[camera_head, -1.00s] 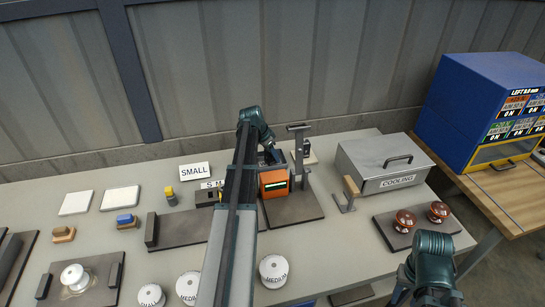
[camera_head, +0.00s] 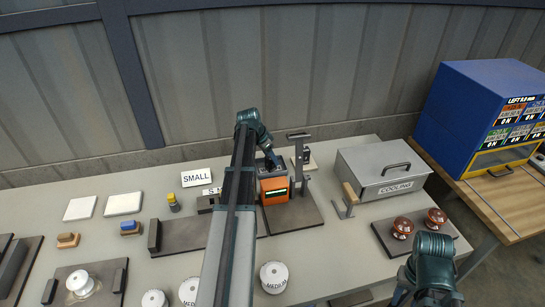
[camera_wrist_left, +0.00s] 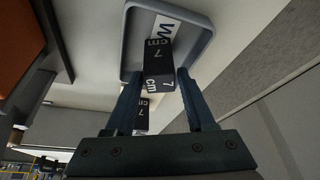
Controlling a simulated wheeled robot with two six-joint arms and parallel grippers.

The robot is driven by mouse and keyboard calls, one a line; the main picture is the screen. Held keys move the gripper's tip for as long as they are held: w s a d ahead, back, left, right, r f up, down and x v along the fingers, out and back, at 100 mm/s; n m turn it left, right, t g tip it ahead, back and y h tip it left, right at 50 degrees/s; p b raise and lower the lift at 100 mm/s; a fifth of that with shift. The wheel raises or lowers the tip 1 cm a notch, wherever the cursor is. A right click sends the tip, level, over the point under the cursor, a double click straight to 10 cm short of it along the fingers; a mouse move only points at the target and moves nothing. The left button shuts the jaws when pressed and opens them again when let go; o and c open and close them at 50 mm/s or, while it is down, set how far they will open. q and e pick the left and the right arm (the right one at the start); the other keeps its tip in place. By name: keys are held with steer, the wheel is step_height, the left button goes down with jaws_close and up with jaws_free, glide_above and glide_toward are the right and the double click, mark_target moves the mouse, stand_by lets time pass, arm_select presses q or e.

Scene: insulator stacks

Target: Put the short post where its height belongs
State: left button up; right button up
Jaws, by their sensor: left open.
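My left gripper (camera_head: 272,160) is at the back of the table, just behind the orange device with a lit display (camera_head: 274,188); its fingers are mostly hidden in the head view. In the left wrist view the left gripper (camera_wrist_left: 158,88) is open. A dark block marked 7 cm (camera_wrist_left: 159,66) is between and just beyond its fingertips, in front of a grey-rimmed tray (camera_wrist_left: 126,50) with a white label. I cannot tell whether a finger touches it. More dark surface with 7 cm marking (camera_wrist_left: 143,103) shows between the fingers. My right arm is at the lower right; its gripper is out of sight.
A grey COOLING box (camera_head: 382,170) stands right of the device, with red-brown insulators (camera_head: 403,227) in front. White insulators (camera_head: 273,277) stand at the front. A SMALL sign (camera_head: 204,177) and a dark block (camera_head: 206,203) lie left of my left arm. A blue cabinet (camera_head: 480,115) stands far right.

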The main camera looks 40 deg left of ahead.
arm_select(q)
steer(key=p+v, duration=0.7)
steer(key=v, duration=0.2)
steer(key=shift+s, duration=0.1)
